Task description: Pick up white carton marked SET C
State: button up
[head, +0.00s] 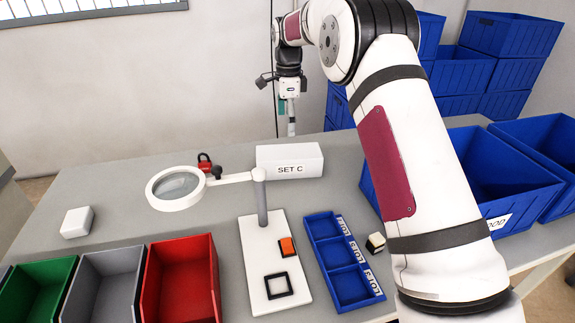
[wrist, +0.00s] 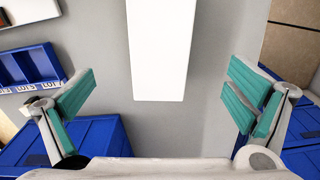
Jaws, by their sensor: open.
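The white carton marked SET C (head: 290,161) lies on the grey table near its back edge, behind the post of the magnifier stand. In the wrist view the carton (wrist: 161,50) shows as a plain white block in the upper middle.
A magnifier (head: 176,186) on a white base (head: 275,288) stands before the carton, with a red padlock (head: 205,163) to its left. A blue three-part tray (head: 345,262) and blue bins (head: 501,175) lie to the right. Coloured bins (head: 181,280) line the front left.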

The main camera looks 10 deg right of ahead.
aim_at(288, 151)
notch_tip(288, 151, down, 9)
jog(key=shift+w+r+b, duration=0.1)
jog(key=shift+w+b, duration=0.05)
jog(key=shift+b, duration=0.25)
jog(key=shift+d+f+b, duration=0.1)
jog(key=shift+f+b, duration=0.2)
jog(key=shift+f, duration=2.55)
jog(key=shift+c, duration=0.5)
